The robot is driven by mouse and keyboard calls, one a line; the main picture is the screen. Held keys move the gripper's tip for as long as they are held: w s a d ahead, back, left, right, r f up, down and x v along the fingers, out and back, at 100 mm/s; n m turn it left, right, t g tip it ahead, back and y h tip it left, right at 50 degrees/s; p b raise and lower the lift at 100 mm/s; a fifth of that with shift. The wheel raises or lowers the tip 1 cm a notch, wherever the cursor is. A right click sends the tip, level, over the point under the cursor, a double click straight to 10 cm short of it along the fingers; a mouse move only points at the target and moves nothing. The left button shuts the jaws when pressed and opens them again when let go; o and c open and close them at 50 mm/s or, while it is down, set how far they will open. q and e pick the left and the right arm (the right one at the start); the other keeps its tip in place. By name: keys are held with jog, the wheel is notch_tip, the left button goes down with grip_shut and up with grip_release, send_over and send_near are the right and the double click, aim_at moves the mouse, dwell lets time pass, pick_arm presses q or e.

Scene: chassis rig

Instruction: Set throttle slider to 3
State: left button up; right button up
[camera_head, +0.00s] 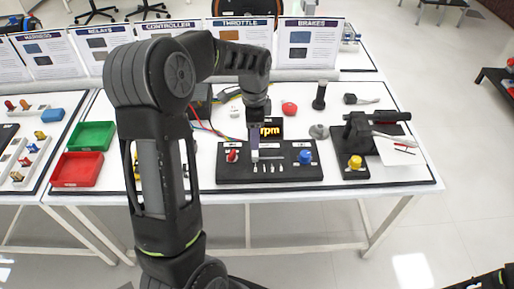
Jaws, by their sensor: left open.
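A black control panel (222,175) lies on the white table, with a red knob (232,156) at its left, a blue knob (305,157) at its right and several small silver switches along its front. A dark display (272,130) with orange "rpm" lettering stands behind it. My left gripper (255,155) points down over the panel, right of the red knob, and is open. A pale strip beside the fingertips may be the throttle slider; its setting is too small to read. Whether the fingers touch it I cannot tell. My right gripper is not in view.
Green (91,136) and red (77,170) trays stand at the left. A red button (289,108) and a black upright handle (320,95) stand behind the panel. A black lever unit with a yellow knob (355,162) is at the right. Labelled boards line the back.

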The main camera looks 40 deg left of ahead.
aim_at(255, 153)
pick_arm(q)
jog(key=shift+f+p, duration=0.5)
jog(key=shift+f, duration=3.45)
grip_shut()
